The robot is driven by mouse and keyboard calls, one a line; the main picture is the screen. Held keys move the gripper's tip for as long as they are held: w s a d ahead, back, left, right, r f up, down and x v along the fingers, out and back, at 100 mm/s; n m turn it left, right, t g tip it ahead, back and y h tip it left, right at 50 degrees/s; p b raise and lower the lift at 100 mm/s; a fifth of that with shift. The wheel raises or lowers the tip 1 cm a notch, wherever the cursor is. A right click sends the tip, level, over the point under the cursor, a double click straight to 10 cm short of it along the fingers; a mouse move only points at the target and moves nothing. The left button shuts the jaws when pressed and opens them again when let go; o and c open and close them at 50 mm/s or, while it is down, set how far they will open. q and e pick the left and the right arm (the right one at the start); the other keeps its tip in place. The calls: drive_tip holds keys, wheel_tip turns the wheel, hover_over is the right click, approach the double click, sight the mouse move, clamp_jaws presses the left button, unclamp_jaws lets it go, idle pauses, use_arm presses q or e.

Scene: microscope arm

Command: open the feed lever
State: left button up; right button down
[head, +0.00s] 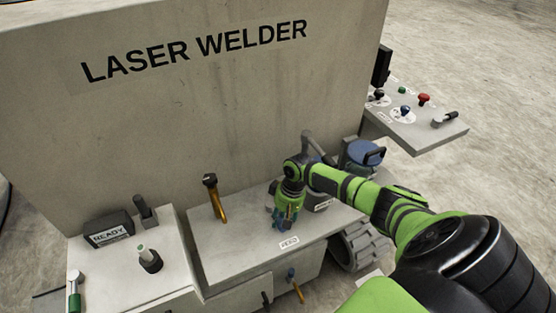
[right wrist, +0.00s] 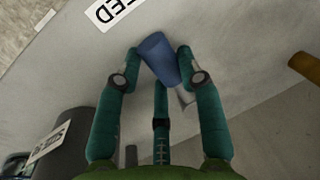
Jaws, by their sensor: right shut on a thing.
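The feed lever shows as a blue tapered handle (right wrist: 160,60) in the right wrist view, beside a white label (right wrist: 120,10) whose visible letters read "EED". My right gripper (right wrist: 164,66) has its teal fingers closed around this handle. In the head view my right gripper (head: 287,220) points down at the bench top (head: 235,249), just behind a small white label (head: 289,243). There the fingers hide most of the handle, and the lever's base is hard to see. My left gripper is in neither view.
A yellow lever with a dark top (head: 217,200) stands left of my right gripper. A grey bent post (head: 318,146) and a blue-topped unit (head: 364,152) stand behind it. The tall welder panel (head: 150,120) closes off the back. A READY box (head: 108,229) sits at left.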

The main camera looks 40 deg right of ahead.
drive_tip(key=shift+d, duration=0.2)
drive_tip(key=c, duration=0.8)
unclamp_jaws()
drive_tip(key=shift+o, duration=0.2)
drive_tip(key=shift+r, duration=0.15)
wheel_tip(320, 180, up, 12)
drive_tip(key=d, duration=0.2)
drive_tip(key=shift+s+d+f, duration=0.15)
drive_tip(key=shift+s+f, duration=0.1)
drive_tip(key=shift+s, duration=0.05)
